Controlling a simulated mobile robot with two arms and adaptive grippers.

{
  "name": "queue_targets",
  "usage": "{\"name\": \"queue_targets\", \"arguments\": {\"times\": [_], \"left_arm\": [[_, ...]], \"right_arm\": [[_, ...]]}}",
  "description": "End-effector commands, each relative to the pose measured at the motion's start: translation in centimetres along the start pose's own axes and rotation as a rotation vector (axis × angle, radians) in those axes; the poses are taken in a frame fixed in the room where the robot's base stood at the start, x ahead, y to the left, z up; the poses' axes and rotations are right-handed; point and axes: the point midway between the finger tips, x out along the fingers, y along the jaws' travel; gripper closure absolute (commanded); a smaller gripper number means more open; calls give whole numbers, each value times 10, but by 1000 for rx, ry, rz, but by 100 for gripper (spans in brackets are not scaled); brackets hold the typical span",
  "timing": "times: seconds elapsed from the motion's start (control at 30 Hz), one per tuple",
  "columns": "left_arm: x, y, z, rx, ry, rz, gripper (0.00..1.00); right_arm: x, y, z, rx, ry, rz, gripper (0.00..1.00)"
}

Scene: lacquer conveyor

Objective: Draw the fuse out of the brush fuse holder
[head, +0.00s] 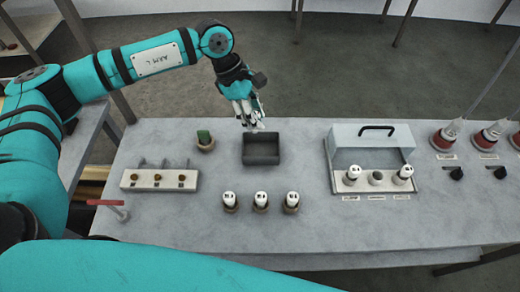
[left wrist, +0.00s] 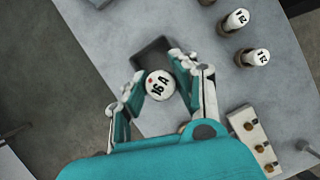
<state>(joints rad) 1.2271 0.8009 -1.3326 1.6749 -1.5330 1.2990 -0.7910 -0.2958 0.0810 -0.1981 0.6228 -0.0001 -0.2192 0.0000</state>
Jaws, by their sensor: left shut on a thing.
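My left gripper (head: 254,120) hangs over the back edge of the dark open tray (head: 262,158). It is shut on a white round-topped fuse (left wrist: 160,84) marked "16 A" with a red dot, seen between the fingers in the left wrist view. The fuse is hard to make out in the head view. The fuse box (head: 330,172) at the right has its handled cover (head: 372,135) raised. White fuses stand in its left socket (head: 352,174) and right socket (head: 403,174); its middle socket (head: 376,177) is empty. The socket labels are too small to read surely. My right gripper is out of view.
Three white fuses (head: 261,201) stand in round holders at the front. A pale block with brass studs (head: 158,180), a small pot with a green top (head: 204,141) and a red-handled lever (head: 106,203) are at left. Red-based devices (head: 445,138) stand at far right.

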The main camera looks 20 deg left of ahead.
Motion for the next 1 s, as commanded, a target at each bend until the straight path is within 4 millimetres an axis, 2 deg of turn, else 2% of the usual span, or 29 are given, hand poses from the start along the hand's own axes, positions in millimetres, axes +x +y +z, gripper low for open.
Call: {"name": "queue_targets", "arguments": {"times": [0.3, 0.67, 0.7, 0.87, 1.0], "left_arm": [[36, -1, -14, 1, 0, -2, 100], [40, 0, -16, 2, 0, -1, 100], [40, 0, -16, 2, 0, -1, 68], [40, 0, -16, 2, 0, -1, 47], [40, 0, -16, 2, 0, -1, 46]], "right_arm": [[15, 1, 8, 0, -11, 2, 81], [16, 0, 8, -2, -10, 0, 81], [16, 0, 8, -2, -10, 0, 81], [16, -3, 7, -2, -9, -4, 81], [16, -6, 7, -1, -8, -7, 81]]}}
